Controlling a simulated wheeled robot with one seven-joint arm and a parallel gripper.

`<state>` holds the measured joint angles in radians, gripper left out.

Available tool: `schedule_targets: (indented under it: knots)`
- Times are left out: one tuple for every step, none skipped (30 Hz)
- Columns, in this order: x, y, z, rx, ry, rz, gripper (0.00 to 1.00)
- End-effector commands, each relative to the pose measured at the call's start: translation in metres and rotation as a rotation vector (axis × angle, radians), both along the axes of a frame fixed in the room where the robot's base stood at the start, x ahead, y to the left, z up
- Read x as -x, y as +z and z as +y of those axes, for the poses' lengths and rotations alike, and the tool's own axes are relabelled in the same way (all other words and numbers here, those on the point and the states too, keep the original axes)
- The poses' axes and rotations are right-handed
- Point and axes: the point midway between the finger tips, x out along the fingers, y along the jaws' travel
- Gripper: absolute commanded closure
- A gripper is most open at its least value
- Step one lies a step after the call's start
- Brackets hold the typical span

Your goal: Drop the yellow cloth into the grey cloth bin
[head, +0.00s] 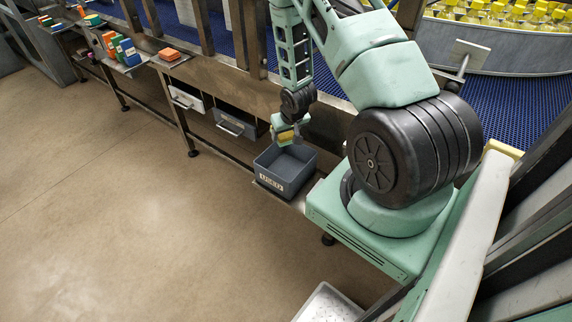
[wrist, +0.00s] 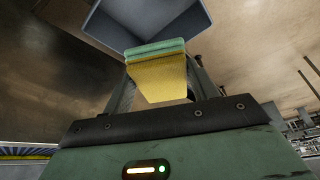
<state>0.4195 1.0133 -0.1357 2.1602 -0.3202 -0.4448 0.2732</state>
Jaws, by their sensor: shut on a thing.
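The yellow cloth (head: 286,135) is in my gripper (head: 285,130), which is shut on it above the grey cloth bin (head: 283,176). In the wrist view the cloth (wrist: 160,80) shows as a yellow folded pad between the fingers of my gripper (wrist: 158,72), with a pale green layer along its far edge. The grey bin (wrist: 100,27) lies just beyond the cloth there. The bin is open-topped, with a pale label on its front. Its floor is partly hidden in the wrist view.
Two drawers, one white (head: 186,99) and one grey (head: 236,122), sit under the bench left of the bin. An orange block (head: 169,54) and several coloured boxes (head: 122,48) stand on side shelves. The floor (head: 120,220) in front is clear.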

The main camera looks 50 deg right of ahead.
Motion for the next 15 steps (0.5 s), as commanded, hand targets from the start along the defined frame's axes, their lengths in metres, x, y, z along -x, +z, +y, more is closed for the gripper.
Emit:
schedule_targets:
  knots:
    - [0.003,0.003,-0.011,0.001,-0.021,0.0,0.63]
    - [0.005,0.003,-0.016,0.001,-0.03,0.0,0.63]
    - [0.006,0.002,-0.021,0.002,-0.038,0.001,0.63]
    - [0.007,0.002,-0.023,0.002,-0.041,0.002,0.63]
    - [0.008,0.001,-0.025,0.001,-0.044,0.003,0.63]
    - [0.009,0.0,-0.027,0.001,-0.047,0.003,0.63]
    - [0.009,-0.002,-0.027,0.001,-0.049,0.003,0.63]
    - [0.009,-0.003,-0.027,0.001,-0.049,0.003,0.63]
    - [0.009,-0.005,-0.027,0.001,-0.049,0.003,0.63]
    - [0.009,-0.008,-0.027,0.002,-0.048,0.003,0.63]
    - [0.009,-0.01,-0.027,0.002,-0.048,0.003,0.63]
    - [0.009,-0.013,-0.027,0.002,-0.048,0.003,0.63]
    - [0.008,-0.016,-0.027,0.002,-0.048,0.002,0.63]
    - [0.008,-0.02,-0.027,0.002,-0.047,0.002,0.63]
    - [0.008,-0.024,-0.027,0.002,-0.047,0.002,0.63]
